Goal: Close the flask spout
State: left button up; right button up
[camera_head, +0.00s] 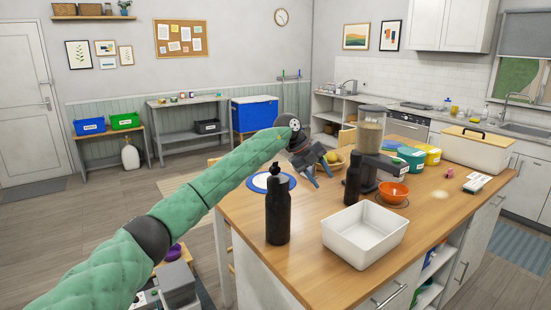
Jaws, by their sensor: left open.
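A black flask (278,216) stands upright near the front left edge of the wooden island top. Its narrow black cap and spout (277,173) are at the top; the picture is too small to tell whether the spout is open or shut. My left gripper (322,177) is open and empty, up and to the right of the flask's top in the picture and apart from it. A second, slimmer black bottle (352,182) stands further right. My right gripper is not in view.
A white tub (364,237) stands to the right of the flask. A food dispenser (368,143), an orange bowl (393,192) and a white bin (473,149) stand further back.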

pick_arm(q)
jog(key=w+a+r+n+y, duration=0.1)
jog(key=w+a+r+y, duration=0.2)
jog(key=a+r, duration=0.25)
notch_tip(320, 180, up, 7)
jog(key=n+y, duration=0.3)
jog(key=y, duration=0.1)
send_over(275, 168)
jog(key=w, duration=0.1)
jog(key=shift+f, duration=0.15)
notch_tip(275, 168, down, 7)
jog(key=p, duration=0.2)
jog(key=shift+r+p, duration=0.2)
jog(key=shift+p, duration=0.15)
jog(key=shift+f, duration=0.55)
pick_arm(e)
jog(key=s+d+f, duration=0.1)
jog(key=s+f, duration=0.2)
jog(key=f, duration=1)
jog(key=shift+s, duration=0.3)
pick_arm(q)
jog(key=shift+c, duration=0.4)
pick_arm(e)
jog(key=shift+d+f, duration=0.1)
pick_arm(q)
grip_shut()
jog(key=shift+d+t, duration=0.1)
jog(key=shift+t, duration=0.2)
